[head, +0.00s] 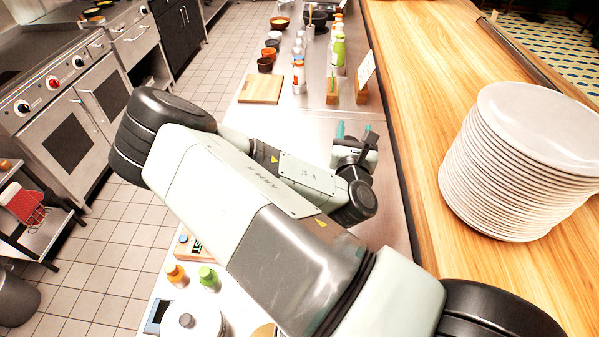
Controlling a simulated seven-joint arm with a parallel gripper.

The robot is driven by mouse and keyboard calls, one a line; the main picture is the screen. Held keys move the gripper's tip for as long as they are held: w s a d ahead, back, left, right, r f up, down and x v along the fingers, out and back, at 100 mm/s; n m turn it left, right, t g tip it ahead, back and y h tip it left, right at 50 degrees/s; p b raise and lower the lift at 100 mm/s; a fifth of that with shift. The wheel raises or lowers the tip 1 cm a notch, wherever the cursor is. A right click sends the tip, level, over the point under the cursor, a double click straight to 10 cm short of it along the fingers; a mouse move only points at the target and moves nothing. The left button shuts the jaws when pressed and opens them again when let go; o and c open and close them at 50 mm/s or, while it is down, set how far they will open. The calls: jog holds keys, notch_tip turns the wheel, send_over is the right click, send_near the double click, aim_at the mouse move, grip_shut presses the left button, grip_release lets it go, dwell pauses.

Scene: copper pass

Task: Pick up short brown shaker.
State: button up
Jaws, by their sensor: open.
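My gripper (355,137) is open, with its fingertips above the bare steel counter (310,122) and nothing visible between them. I cannot surely make out a short brown shaker. Beyond my gripper, several small pale shakers or jars (298,48) stand in a row on the counter, too small to tell apart. A dark brown cup-like container (265,64) stands to their left, apart from my gripper. My arm hides much of the near counter.
A wooden board (260,90), an orange-topped bottle (299,76), green bottles (338,52) and a card stand (364,76) lie beyond my gripper. A tall plate stack (520,160) stands right on the wooden ledge (425,90). A pot (195,322) is at near left.

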jog(key=s+d+f+m+g+y, duration=0.1)
jog(key=s+f+m+g+y, duration=0.15)
jog(key=f+m, duration=0.35)
jog(key=s+d+f+m+g+y, duration=0.1)
jog(key=f+m+g, duration=0.3)
jog(key=m, duration=0.4)
jog(key=s+a+r+m+g+y, duration=0.1)
jog(key=s+a+r+m+y, duration=0.1)
jog(key=a+r+m+y, duration=0.25)
jog(key=s+a+r+m+g+y, duration=0.1)
jog(key=s+a+r+m+y, duration=0.15)
jog(key=r+m, duration=0.4)
jog(key=shift+m+t+y, duration=0.25)
jog(key=shift+m, duration=0.05)
jog(key=f, duration=0.7)
jog(key=w+d+f, duration=0.1)
jog(key=f, duration=0.3)
jog(key=shift+f, duration=0.2)
jog(key=shift+a+f, duration=0.1)
jog(key=shift+f, duration=0.2)
jog(key=x, duration=0.4)
jog(key=shift+w+a+f, duration=0.15)
jog(key=shift+w+a, duration=0.1)
jog(key=shift+w, duration=0.05)
jog(key=shift+r+x, duration=0.15)
jog(key=shift+x, duration=1.35)
jog(key=shift+r+x, duration=0.15)
jog(key=shift+x, duration=1.35)
jog(key=shift+w, duration=0.1)
jog(key=c, duration=0.8)
